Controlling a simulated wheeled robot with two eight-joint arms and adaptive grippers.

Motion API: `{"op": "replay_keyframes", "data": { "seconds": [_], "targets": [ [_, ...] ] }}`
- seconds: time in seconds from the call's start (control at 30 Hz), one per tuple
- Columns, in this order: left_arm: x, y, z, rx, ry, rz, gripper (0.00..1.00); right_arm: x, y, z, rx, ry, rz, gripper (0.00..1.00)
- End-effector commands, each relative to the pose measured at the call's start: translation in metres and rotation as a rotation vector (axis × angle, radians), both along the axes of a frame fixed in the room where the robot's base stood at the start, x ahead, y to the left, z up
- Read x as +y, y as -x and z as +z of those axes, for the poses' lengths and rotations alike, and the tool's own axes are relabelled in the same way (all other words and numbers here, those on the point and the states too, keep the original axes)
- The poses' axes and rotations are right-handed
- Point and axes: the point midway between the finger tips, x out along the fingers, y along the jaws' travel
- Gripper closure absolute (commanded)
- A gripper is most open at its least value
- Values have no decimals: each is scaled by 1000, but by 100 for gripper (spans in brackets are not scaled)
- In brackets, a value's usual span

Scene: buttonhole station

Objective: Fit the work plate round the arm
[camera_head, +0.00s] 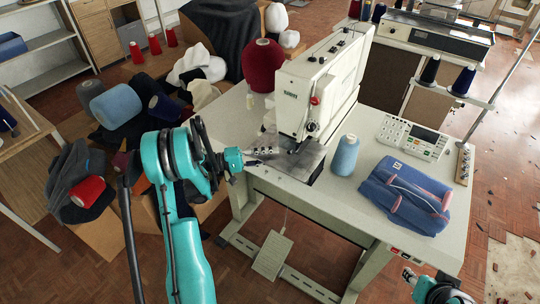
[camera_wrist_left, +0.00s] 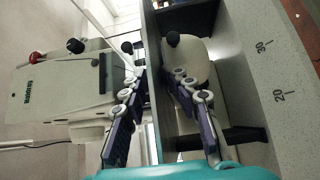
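The work plate (camera_head: 302,160) is a flat grey metal piece at the foot of the white buttonhole machine (camera_head: 322,85), beside its lower arm. The needle area partly hides it, and I cannot tell whether it is seated. My left gripper (camera_head: 262,157) is at the plate's left side, low over the table. In the left wrist view, its two fingers (camera_wrist_left: 156,82) are apart, with a grey metal edge (camera_wrist_left: 154,110) showing between them; contact is not clear. The machine (camera_wrist_left: 60,95) lies sideways there. My right gripper (camera_head: 440,292) is partly cut off at the bottom right; its fingers are unclear.
A light blue thread cone (camera_head: 345,155) stands right of the plate. Folded blue garments (camera_head: 405,197) and a control panel (camera_head: 412,138) occupy the table's right side. A dark red cone (camera_head: 262,66) stands behind. The table's front strip (camera_head: 305,200) is clear.

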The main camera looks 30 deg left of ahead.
Motion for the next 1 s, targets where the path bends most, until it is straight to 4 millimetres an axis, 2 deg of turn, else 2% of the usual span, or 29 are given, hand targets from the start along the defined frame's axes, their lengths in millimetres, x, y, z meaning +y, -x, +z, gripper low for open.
{"op": "replay_keyframes", "data": {
  "seconds": [0.17, 0.4, 0.6, 0.77, 1.0],
  "targets": [
    [19, 11, -1, 1, -1, 12, 71, 0, 0, 0, 0, 0, 0, 60],
    [60, 45, -1, -1, 0, 9, 71, 0, 0, 0, 0, 0, 0, 60],
    [85, 66, -1, -3, 0, 4, 71, 0, 0, 0, 0, 0, 0, 60],
    [93, 73, -1, -3, 1, 1, 71, 0, 0, 0, 0, 0, 0, 60],
    [94, 75, -1, -3, 1, 0, 71, 0, 0, 0, 0, 0, 0, 60]
  ]
}}
